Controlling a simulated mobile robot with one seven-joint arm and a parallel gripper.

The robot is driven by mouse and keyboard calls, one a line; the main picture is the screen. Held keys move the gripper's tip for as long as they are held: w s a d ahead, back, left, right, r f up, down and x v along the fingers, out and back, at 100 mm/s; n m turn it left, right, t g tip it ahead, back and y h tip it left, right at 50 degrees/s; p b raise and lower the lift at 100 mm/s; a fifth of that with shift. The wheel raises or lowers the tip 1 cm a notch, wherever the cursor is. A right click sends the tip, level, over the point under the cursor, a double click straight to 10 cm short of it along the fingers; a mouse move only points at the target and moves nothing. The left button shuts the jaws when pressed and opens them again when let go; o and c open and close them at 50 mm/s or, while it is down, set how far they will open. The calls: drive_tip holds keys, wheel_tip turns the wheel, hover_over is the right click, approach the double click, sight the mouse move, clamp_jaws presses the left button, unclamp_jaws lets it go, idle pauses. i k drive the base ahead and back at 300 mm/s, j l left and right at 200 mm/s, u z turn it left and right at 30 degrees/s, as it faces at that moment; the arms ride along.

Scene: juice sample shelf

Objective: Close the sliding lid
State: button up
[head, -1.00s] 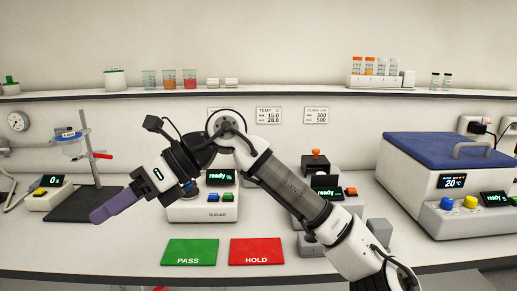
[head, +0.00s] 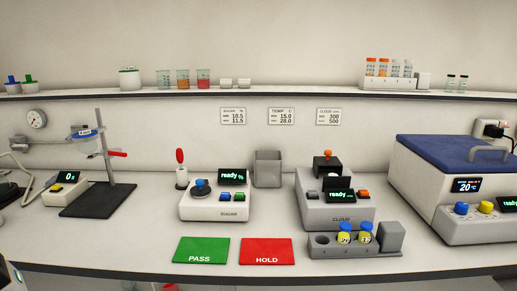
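The cloud meter (head: 312,212) stands right of the middle of the bench. On its back part sits a black block with an orange knob (head: 327,161), which looks like the sliding lid. A white round part (head: 332,174) shows just in front of it, partly behind the small "ready" display (head: 340,196); whether the well is open or covered is hard to tell. The water bath at the right has a blue lid (head: 452,149) with a grey handle, lying flat on top. My gripper is out of view; only a white edge, perhaps my arm, shows at the lower left corner.
A grey rack (head: 322,251) with two yellow-labelled, blue-capped vials stands before the cloud meter. The sugar meter (head: 213,207), grey bin (head: 267,169), green PASS mat (head: 201,249) and red HOLD mat (head: 267,251) are left of it. A lab stand (head: 101,150) stands further left.

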sight(328, 163)
drive_tip(key=i+l, duration=0.15)
drive_tip(key=l, duration=0.2)
drive_tip(key=i+l, duration=0.2)
drive_tip(key=l, duration=0.2)
drive_tip(key=i+l, duration=0.15)
drive_tip(key=l, duration=0.2)
drive_tip(key=u, duration=0.05)
